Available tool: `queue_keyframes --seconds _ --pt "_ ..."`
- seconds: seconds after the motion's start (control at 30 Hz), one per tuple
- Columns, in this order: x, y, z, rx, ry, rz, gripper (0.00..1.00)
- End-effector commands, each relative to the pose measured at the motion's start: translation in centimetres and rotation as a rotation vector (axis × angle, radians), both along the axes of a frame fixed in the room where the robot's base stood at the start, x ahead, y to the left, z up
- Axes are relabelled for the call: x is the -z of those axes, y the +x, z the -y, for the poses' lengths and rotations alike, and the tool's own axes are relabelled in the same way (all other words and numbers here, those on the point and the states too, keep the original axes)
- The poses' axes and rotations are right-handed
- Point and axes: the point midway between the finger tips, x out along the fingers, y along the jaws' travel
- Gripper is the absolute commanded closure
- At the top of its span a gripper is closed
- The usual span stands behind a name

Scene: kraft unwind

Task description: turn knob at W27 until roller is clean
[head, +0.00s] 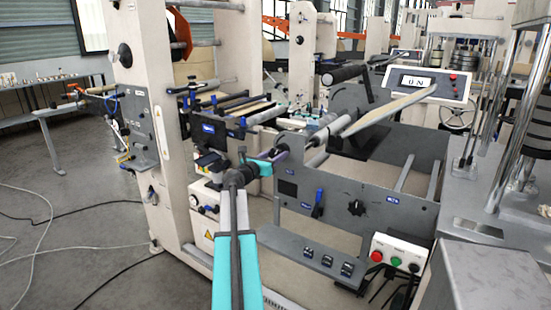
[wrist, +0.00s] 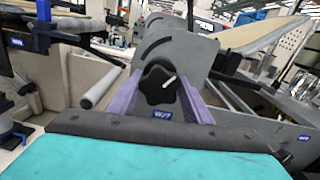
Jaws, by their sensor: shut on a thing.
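In the wrist view, a black lobed knob (wrist: 161,86) with a white pointer mark sits on a grey plate. The mark points up and to the right. A small blue label (wrist: 162,115), which seems to read W27, is just below it. The two purple fingers of my gripper (wrist: 160,90) flank the knob and are shut on it. In the head view my gripper (head: 279,153) reaches the left end of the grey machine panel, and the knob is hidden there. A grey roller (head: 326,131) lies above the panel; I cannot tell how clean it is.
Another black knob (head: 356,207) and a blue lever (head: 318,203) are on the grey panel. A control box (head: 396,252) with red and green buttons stands at lower right. Cables (head: 45,220) lie on the open floor at left.

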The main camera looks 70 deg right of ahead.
Motion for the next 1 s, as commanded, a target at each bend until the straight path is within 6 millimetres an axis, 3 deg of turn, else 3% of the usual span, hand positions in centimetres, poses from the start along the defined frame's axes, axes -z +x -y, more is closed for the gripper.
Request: queue_keyframes --seconds 1.0 --pt "0.28 0.06 -0.05 -0.001 -0.067 0.257 0.77"
